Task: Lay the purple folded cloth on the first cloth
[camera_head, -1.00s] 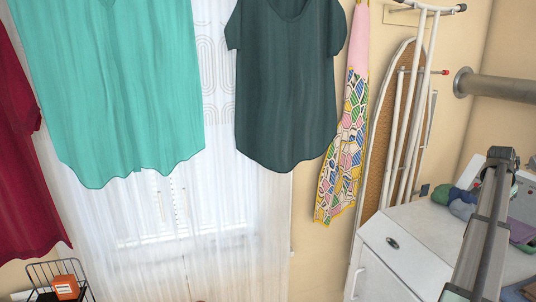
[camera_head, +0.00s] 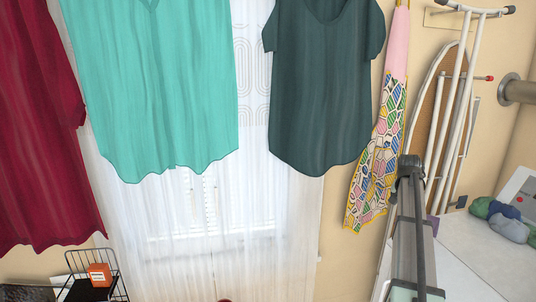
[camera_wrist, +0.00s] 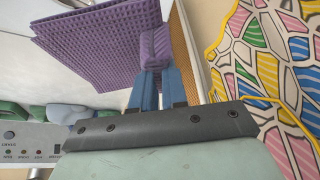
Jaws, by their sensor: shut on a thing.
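The purple folded cloth (camera_wrist: 95,45) has a waffle weave and hangs from my gripper (camera_wrist: 157,88) in the wrist view. Its near edge is pinched between the two blue fingers, and the rest spreads up and left. In the head view only a small purple patch (camera_head: 435,223) shows beside my arm, which hides the fingers and most of the cloth. The cloth looks clear of any surface in the wrist view. I cannot pick out the first cloth in either current view.
Green, blue and grey bundles (camera_head: 509,228) lie on the white worktop (camera_head: 465,255) at right. A patterned cloth (camera_head: 375,175) hangs close to my arm, and very near in the wrist view (camera_wrist: 270,65). An ironing board (camera_head: 433,95) leans behind. Garments hang across the window.

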